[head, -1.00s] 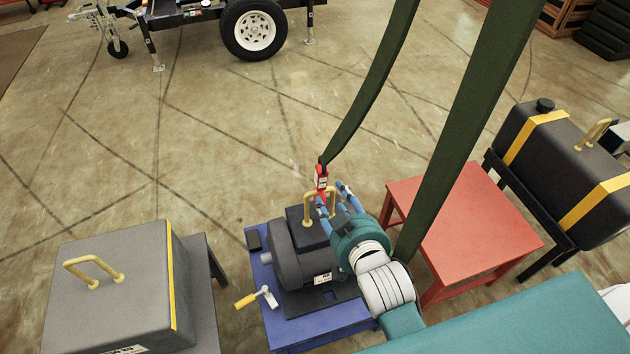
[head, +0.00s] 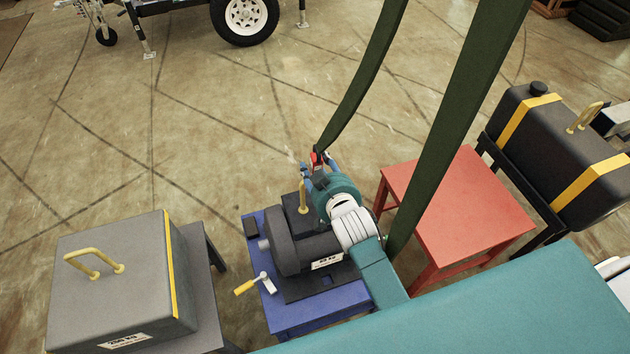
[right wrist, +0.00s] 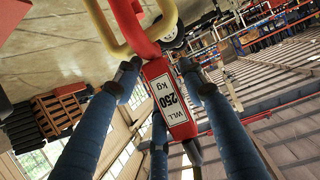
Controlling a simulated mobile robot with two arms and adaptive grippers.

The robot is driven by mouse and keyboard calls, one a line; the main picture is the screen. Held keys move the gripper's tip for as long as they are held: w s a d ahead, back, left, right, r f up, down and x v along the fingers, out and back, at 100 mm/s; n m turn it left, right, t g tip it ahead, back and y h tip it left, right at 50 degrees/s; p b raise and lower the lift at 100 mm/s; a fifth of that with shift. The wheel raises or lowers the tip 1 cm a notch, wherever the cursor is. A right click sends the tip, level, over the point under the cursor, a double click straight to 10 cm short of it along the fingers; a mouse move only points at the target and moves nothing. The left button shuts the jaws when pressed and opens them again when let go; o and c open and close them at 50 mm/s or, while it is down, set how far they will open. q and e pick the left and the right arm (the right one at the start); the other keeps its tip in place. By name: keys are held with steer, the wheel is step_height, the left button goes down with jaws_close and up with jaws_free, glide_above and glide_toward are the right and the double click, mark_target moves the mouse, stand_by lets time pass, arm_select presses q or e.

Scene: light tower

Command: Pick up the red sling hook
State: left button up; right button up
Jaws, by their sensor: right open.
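The red sling hook (head: 316,158) hangs at the lower end of a dark green strap (head: 362,80), mostly hidden by my right gripper (head: 318,168). In the right wrist view the hook's red body (right wrist: 166,95), with a white "WLL 250 kg" label, lies between the blue fingers of my right gripper (right wrist: 160,72). The fingers are open around it, with gaps on both sides. A yellow handle (right wrist: 118,45) crosses at the hook's upper end there; I cannot tell whether the hook is engaged on it. My left gripper is not in view.
A dark motor (head: 292,240) with a yellow handle sits on a blue table (head: 315,312) under my right arm. A grey weight box (head: 110,270) stands left, a red table (head: 465,210) right, and a black tank (head: 560,150) beyond it. A second green strap runs close behind my arm.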

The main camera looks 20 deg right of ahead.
steer(key=c, duration=0.8)
steer(key=shift+w+r, duration=0.1)
steer(key=shift+r, duration=0.15)
jaws_close()
steer(key=shift+r, duration=0.1)
